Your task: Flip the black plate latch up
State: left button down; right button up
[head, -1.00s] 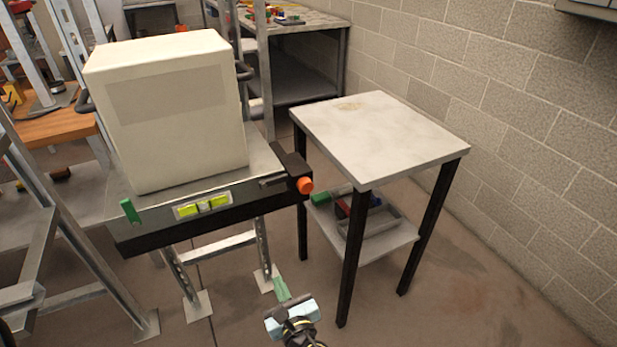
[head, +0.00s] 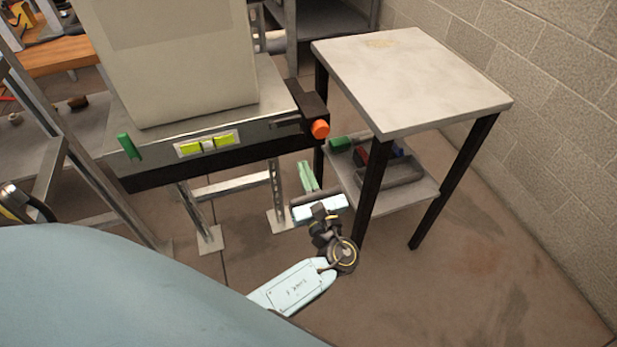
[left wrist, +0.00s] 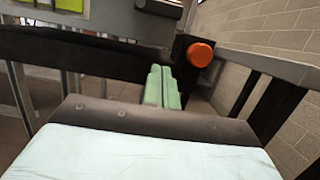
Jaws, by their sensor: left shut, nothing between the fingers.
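A metal-fronted stand (head: 160,165) carries a black end block (head: 311,103) with an orange knob (head: 320,129). A small dark bar (head: 286,126) lies on the metal front beside that block; I cannot tell for sure that it is the black plate latch. In the left wrist view a dark piece (left wrist: 160,8) shows at the top, left of the orange knob (left wrist: 200,54). My left gripper (head: 306,172) is shut and empty, below and in front of the block. Its green fingers (left wrist: 162,84) point toward the dark front, left of and below the knob.
A large pale box (head: 180,60) stands on the stand. A green tab (head: 129,146) and a yellow-green level (head: 207,144) are on its front. A pale-topped table (head: 415,75) with black legs stands close on the right. Open floor (head: 480,260) lies in front of it.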

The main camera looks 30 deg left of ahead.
aim_at(285, 122)
pick_arm(q)
jog(key=w+a+r, duration=0.3)
jog(key=a+r, duration=0.1)
jog(key=r, duration=0.1)
jog(key=shift+w+r+p, duration=0.15)
jog(key=shift+w+p, duration=0.2)
jog(key=shift+p, duration=0.1)
pick_arm(e)
jog(key=shift+s+d+f, duration=0.1)
jog(key=shift+s+f, duration=0.05)
jog(key=shift+s, duration=0.4)
jog(key=shift+s+d+f, duration=0.1)
jog(key=shift+s+f, duration=0.05)
jog(key=shift+s, duration=0.4)
jog(key=shift+w, duration=0.1)
